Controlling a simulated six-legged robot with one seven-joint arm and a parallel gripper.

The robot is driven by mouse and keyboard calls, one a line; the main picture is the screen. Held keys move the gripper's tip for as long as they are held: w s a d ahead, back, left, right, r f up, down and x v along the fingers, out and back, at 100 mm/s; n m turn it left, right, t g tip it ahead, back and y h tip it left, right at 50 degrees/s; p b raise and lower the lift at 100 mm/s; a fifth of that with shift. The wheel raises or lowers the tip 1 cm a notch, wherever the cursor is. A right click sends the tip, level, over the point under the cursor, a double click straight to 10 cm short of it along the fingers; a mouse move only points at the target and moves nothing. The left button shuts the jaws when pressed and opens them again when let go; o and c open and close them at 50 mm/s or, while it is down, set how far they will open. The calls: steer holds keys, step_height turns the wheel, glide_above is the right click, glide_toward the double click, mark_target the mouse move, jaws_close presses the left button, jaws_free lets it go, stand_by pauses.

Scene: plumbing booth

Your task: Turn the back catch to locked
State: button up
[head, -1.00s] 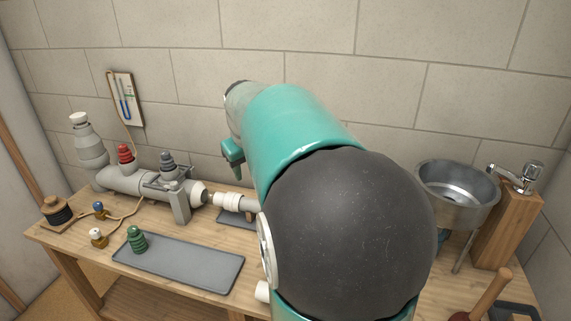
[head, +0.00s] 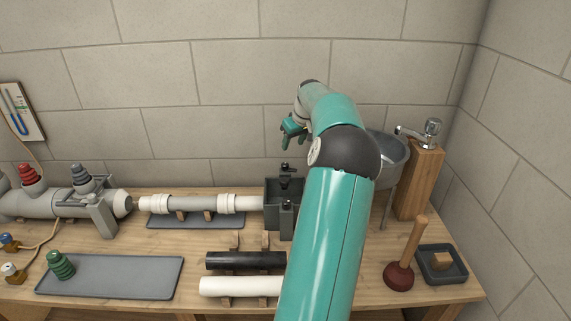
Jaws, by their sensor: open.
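The dark grey box (head: 271,207) stands on the bench at the right end of the white-collared pipe. A small black catch (head: 285,170) sits at its back edge, and a similar dark fitting (head: 288,207) is at its front. Whether the back catch is locked is too small to tell. My gripper (head: 291,133), with teal fingers, is open and empty above the back catch, apart from it. My arm covers the right side of the box and part of the bench.
The grey pipe assembly (head: 50,204) is at left. A black pipe (head: 245,261) and a white pipe (head: 243,286) rest in front. A steel basin (head: 390,160), wooden tap post (head: 418,180) and plunger (head: 400,277) stand at right. The wall is close behind.

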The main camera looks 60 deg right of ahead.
mark_target(285, 164)
steer(key=x, duration=1.2)
steer(key=shift+f, duration=0.3)
